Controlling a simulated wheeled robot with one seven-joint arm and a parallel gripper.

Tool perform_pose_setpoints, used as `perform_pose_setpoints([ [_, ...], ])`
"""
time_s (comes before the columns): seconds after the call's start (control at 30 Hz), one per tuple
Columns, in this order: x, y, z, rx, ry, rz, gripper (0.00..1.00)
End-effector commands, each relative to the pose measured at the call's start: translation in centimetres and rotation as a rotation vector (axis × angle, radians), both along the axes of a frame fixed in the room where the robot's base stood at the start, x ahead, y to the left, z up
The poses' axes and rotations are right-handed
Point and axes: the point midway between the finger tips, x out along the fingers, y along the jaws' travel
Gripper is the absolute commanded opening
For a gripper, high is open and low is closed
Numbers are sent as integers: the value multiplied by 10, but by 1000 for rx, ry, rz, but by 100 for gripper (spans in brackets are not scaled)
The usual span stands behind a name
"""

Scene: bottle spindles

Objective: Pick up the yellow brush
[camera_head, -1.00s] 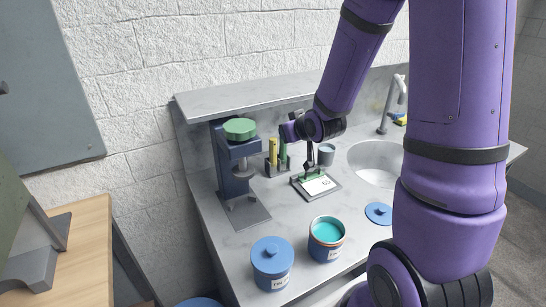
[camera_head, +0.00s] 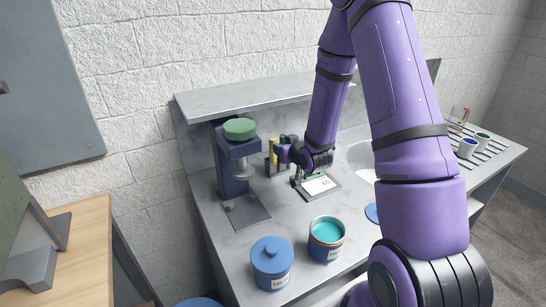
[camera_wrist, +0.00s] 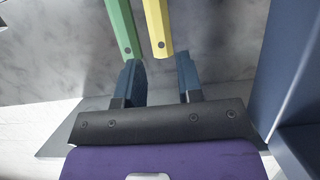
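The yellow brush (camera_head: 272,148) stands upright by the back wall of the counter, just left of my gripper in the head view. In the wrist view its yellow handle (camera_wrist: 159,28) comes down from the top, its end close to the gap between my fingertips. A green handle (camera_wrist: 122,28) hangs beside it on the left, near the left finger. My gripper (camera_wrist: 160,72) is open, with nothing between its fingers.
A blue press-like stand (camera_head: 233,170) with a green top is left of the brushes. A framed tablet (camera_head: 318,184) lies below my wrist. A lidded blue pot (camera_head: 272,262) and an open teal paint pot (camera_head: 326,238) stand in front. The sink is partly hidden by my arm.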

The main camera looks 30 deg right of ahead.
Motion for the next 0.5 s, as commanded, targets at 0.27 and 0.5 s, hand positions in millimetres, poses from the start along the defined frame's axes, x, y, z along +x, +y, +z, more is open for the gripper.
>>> perform_pose_setpoints([
  [0.27, 28, 1, -4, 0, -1, -1, 34],
  [0.5, 51, 1, -12, -1, 0, 0, 34],
])
